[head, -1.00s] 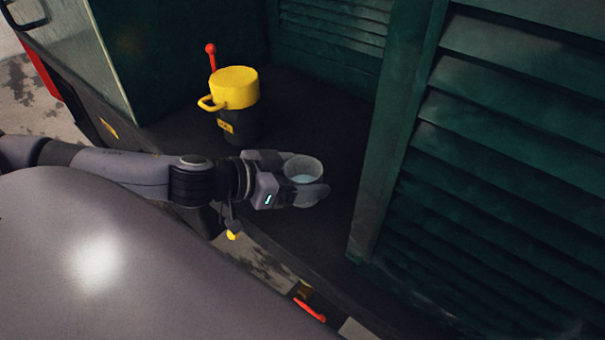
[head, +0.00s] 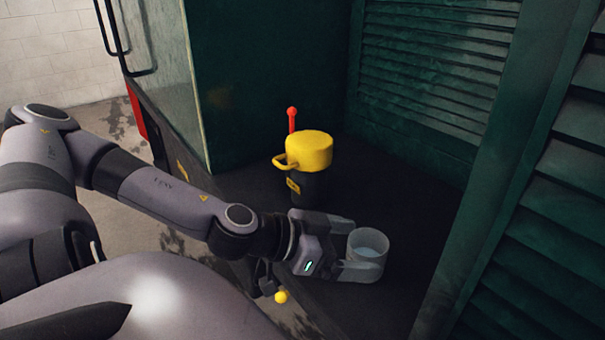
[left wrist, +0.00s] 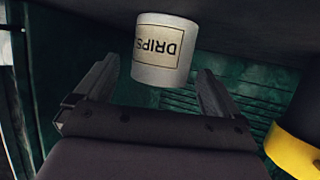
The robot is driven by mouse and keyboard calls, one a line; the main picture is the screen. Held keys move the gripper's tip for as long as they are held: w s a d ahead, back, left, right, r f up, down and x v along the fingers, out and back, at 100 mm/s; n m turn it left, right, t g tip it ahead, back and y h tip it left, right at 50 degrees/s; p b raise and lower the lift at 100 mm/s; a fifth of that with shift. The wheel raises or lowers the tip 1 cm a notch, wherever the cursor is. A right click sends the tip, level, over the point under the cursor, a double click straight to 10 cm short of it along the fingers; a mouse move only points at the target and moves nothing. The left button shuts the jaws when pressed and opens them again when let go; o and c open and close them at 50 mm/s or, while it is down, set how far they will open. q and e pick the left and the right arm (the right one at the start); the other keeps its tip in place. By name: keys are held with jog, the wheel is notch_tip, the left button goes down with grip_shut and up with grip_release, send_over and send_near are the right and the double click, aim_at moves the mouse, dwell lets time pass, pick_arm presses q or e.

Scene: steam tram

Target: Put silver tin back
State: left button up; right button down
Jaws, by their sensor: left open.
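The silver tin (head: 368,249) is a small pale open-topped cup with a bluish inside, upright on the dark deck. In the left wrist view the tin (left wrist: 161,62) appears upside down, with a label reading DRIPS. My left gripper (head: 357,249) is open, with one finger on the far side of the tin and one on the near side. In the left wrist view the fingers (left wrist: 160,88) show gaps to the tin on both sides. My right gripper is not in view.
Green louvred walls (head: 436,70) close off the back and right. The deck (head: 415,215) is clear between tin and wall.

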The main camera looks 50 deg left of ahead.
pick_arm(q)
jog(key=shift+v, duration=1.45)
jog(key=shift+s+a+r+p, duration=0.2)
jog(key=shift+r+p, duration=0.15)
jog(key=shift+p, duration=0.35)
jog(key=p+v, duration=0.2)
jog(key=shift+s+p, duration=0.1)
jog(key=shift+p, duration=0.2)
jog(key=shift+p+v, duration=0.7)
jog(key=shift+v, duration=0.55)
jog(key=shift+s+a, duration=0.2)
jog(key=shift+s, duration=0.05)
jog(key=shift+f, duration=0.1)
